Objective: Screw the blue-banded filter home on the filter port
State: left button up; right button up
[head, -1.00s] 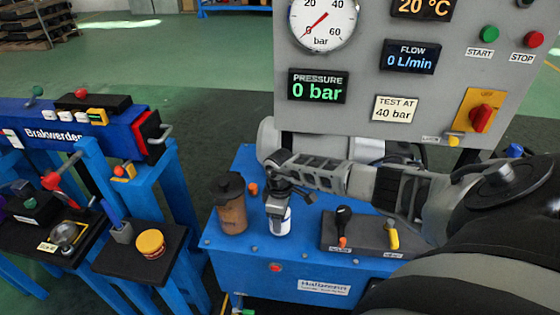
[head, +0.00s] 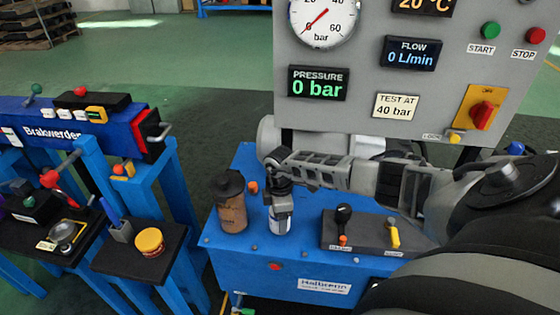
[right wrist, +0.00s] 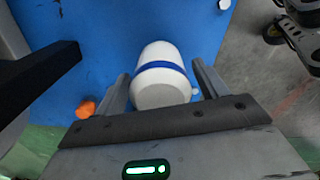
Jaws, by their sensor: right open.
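The blue-banded filter (right wrist: 160,75) is a white cylinder with a blue band. In the head view it stands upright on the blue bench (head: 245,255), and its lower part (head: 280,222) shows below my right gripper (head: 279,200). In the right wrist view the filter lies between the two open fingers of my right gripper (right wrist: 163,92), with gaps visible at its sides. The filter port and the filter's joint to it are hidden by the gripper. My left gripper is not in view.
A brown-bodied canister with a black top (head: 232,203) stands close left of the gripper. A dark block with a black and a yellow handle (head: 365,232) is to the right. The grey gauge panel (head: 365,115) rises behind. An orange knob (right wrist: 86,109) is near the fingers.

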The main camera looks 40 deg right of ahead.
jog(key=n+b, duration=0.1)
jog(key=n, duration=0.6)
jog(key=n+b, duration=0.1)
jog(key=n, duration=0.3)
jog(key=n+b, duration=0.1)
jog(key=n, duration=0.3)
jog(key=shift+b, duration=0.4)
jog(key=n+b, duration=0.1)
jog(key=n, duration=0.3)
jog(key=shift+f+n, duration=0.1)
jog(key=shift+n, duration=0.2)
jog(key=shift+n+b, duration=0.35)
jog(key=shift+n, duration=0.45)
jog(key=shift+n+b, duration=0.55)
jog(key=shift+n, duration=0.55)
jog(key=n, duration=0.3)
jog(key=shift+b, duration=0.35)
